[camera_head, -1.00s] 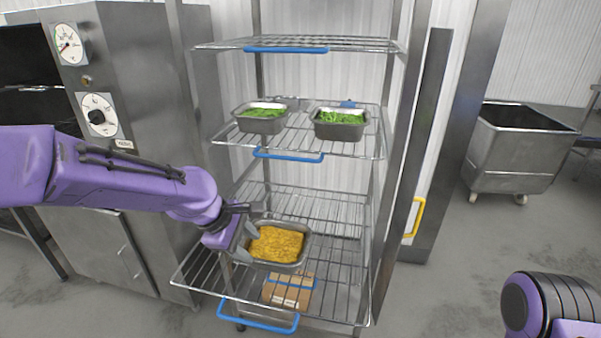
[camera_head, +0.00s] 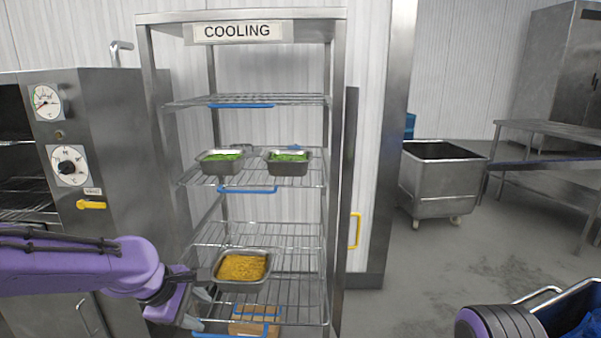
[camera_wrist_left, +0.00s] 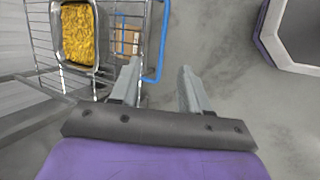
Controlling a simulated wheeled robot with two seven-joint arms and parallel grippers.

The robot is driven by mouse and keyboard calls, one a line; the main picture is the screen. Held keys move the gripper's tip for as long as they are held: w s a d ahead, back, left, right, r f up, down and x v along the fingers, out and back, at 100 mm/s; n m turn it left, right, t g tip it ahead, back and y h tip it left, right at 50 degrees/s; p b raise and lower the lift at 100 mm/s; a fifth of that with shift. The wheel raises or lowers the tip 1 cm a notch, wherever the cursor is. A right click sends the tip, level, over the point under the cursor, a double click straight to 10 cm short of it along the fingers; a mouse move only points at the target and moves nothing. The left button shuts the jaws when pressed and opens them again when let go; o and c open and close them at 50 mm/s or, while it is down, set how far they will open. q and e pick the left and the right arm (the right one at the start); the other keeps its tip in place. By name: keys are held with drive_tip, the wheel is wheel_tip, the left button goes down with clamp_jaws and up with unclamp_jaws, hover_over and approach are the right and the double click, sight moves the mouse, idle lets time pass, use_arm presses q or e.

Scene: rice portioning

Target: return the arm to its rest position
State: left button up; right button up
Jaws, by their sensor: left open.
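My left arm (camera_head: 80,268) is purple and comes in from the left, in front of the cooling rack. My left gripper (camera_head: 199,308) is at the rack's lower left, beside the pan of yellow rice (camera_head: 242,268). In the left wrist view the left gripper (camera_wrist_left: 160,80) has its two grey fingers spread with nothing between them. The pan of yellow rice (camera_wrist_left: 79,35) shows there at upper left, apart from the fingers, resting on a wire shelf. A purple and black part of my right arm (camera_head: 497,325) shows at the lower right; its gripper is out of view.
The rack (camera_head: 145,80) is labelled COOLING. Two pans of green food (camera_head: 220,163) (camera_head: 288,160) stand on a higher shelf. A cardboard box (camera_head: 254,322) lies below the rice. A steel cabinet with dials (camera_head: 110,130) stands left. A metal bin (camera_head: 437,180) stands right, with open floor around it.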

use_arm(q)
drive_tip(key=w+a+m+t+y, duration=0.1)
drive_tip(key=w+a+m+t, duration=0.15)
drive_tip(key=w, duration=0.25)
wheel_tip(320, 180, down, 7)
drive_tip(key=s+a+m+t+y, duration=0.1)
drive_tip(key=a+m+t+y, duration=0.1)
drive_tip(key=y, duration=0.1)
drive_tip(key=s+a+f+m+y, duration=0.2)
drive_tip(key=s+a+f, duration=0.1)
drive_tip(key=s+f, duration=0.65)
drive_tip(key=s+a+f+m+g, duration=0.1)
drive_tip(key=s+f+g, duration=0.1)
drive_tip(key=s+f, duration=0.6)
drive_tip(key=s+f+m+g, duration=0.2)
drive_tip(key=s+f, duration=0.6)
drive_tip(key=s, duration=0.7)
drive_tip(key=shift+a+f+g+y, duration=0.25)
drive_tip(key=shift+a+g+y, duration=0.15)
drive_tip(key=shift+g, duration=0.35)
